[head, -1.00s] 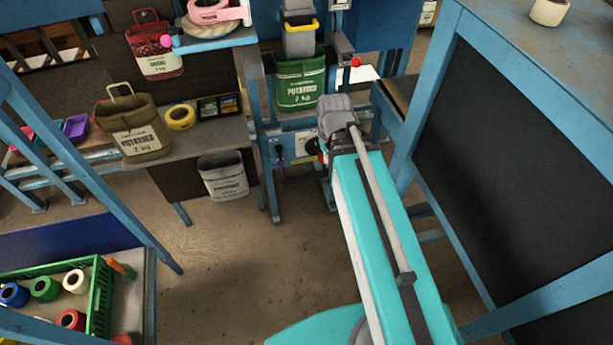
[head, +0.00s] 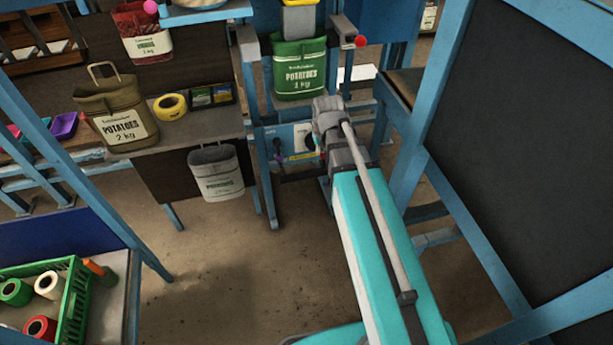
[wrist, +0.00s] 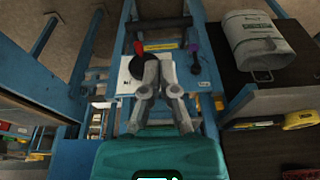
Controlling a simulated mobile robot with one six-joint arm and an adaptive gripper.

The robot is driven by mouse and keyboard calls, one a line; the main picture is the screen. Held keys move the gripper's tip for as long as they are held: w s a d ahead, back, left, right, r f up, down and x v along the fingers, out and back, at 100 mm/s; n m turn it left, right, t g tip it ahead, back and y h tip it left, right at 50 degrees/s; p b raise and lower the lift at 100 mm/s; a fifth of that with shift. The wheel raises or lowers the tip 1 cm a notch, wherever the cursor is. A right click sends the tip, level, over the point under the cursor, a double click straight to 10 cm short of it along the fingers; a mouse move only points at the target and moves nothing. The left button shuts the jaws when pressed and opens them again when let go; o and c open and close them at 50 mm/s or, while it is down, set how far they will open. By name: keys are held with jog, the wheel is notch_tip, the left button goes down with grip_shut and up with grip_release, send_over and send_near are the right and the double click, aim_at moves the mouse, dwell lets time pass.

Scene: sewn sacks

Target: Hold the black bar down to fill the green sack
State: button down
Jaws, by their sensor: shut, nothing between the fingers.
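The green sack (head: 300,72), labelled potatoes, hangs upright under a spout with a yellow band on the blue frame. A dark bar (head: 302,175) crosses low between the frame's legs, below a white panel. In the wrist view the black bar (wrist: 162,24) lies across the top, beyond the panel. My gripper (wrist: 159,62) is shut and empty, its grey fingers together in front of the panel and apart from the bar in the picture. In the head view my arm's grey end hides the fingers. The sack's inside is not visible.
An olive sack (head: 117,112) and yellow tape (head: 170,106) stand on the left shelf. A grey-white sack (head: 217,174) hangs below it. A green crate (head: 75,300) holds rolls at lower left. A blue-framed dark board (head: 510,150) stands close on the right. Bare floor lies left of my arm.

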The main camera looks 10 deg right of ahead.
jog(key=w+f+t+b, duration=0.2)
jog(key=w+f+b, duration=0.6)
jog(key=f+b, duration=0.3)
jog(key=w+f+t+b, duration=0.2)
jog(key=w+f+b, duration=0.7)
jog(key=f+b, duration=0.3)
jog(key=shift+w+n+b, duration=0.25)
jog(key=shift+n+b, duration=0.05)
jog(key=shift+b, duration=0.45)
jog(key=shift+f, duration=0.1)
jog(key=b, duration=0.9)
send_over(307, 173)
jog(key=f, duration=0.8)
jog(key=shift+w+a+f, duration=0.1)
jog(key=shift+w+f, duration=0.05)
jog(key=shift+w, duration=0.2)
jog(key=shift+s+f+b, duration=0.2)
jog(key=shift+f+b, duration=0.6)
jog(key=shift+f, duration=0.15)
jog(key=shift+s+f+b, duration=0.15)
jog(key=shift+f+b, duration=0.6)
jog(key=shift+f, duration=0.15)
